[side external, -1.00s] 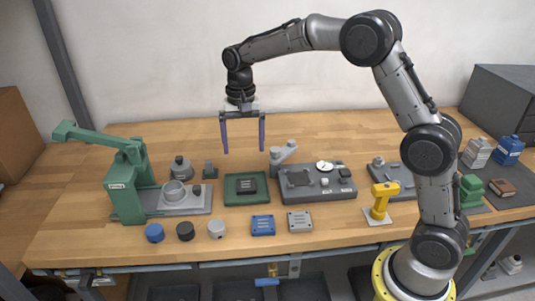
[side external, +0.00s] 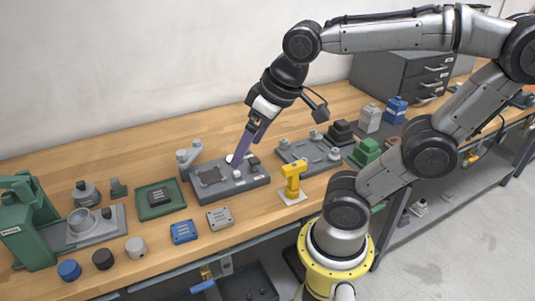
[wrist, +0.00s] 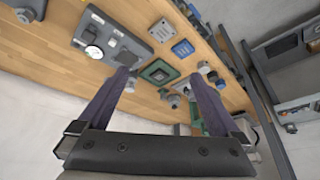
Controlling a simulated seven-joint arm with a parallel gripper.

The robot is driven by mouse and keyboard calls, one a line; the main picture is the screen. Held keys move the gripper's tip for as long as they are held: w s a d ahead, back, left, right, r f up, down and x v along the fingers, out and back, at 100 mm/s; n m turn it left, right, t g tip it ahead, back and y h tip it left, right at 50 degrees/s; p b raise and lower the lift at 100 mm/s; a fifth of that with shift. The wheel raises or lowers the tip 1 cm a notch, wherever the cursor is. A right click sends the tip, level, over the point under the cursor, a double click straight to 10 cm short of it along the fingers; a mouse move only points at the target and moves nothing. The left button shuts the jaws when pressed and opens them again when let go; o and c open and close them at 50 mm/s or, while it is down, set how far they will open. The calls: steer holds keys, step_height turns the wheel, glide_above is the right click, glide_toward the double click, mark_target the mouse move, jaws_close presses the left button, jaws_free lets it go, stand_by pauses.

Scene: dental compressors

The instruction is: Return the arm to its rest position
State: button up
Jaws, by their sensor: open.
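My gripper (side external: 238,162) hangs over the workbench (side external: 330,125), tilted, with its purple fingers pointing down and left. In the side view the fingers overlap and cover part of a grey gauge fixture (side external: 205,187). In the wrist view my gripper (wrist: 157,77) has its two fingers wide apart with nothing held between them. The bench and its parts lie well beyond the fingertips there. A green tray with a dark block (wrist: 158,72) shows between the fingers.
A green press (side external: 30,225) stands at the left. A yellow tool (side external: 292,180) stands on a small plate near the front edge. Blue (side external: 184,231) and grey (side external: 220,217) blocks lie along the front. A grey drawer cabinet (side external: 400,75) stands at the back right.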

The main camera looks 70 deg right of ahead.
steer(key=shift+n+t, duration=0.3)
steer(key=shift+n, duration=0.3)
steer(key=s, duration=0.1)
steer(key=s+f, duration=0.2)
steer(key=shift+s, duration=0.3)
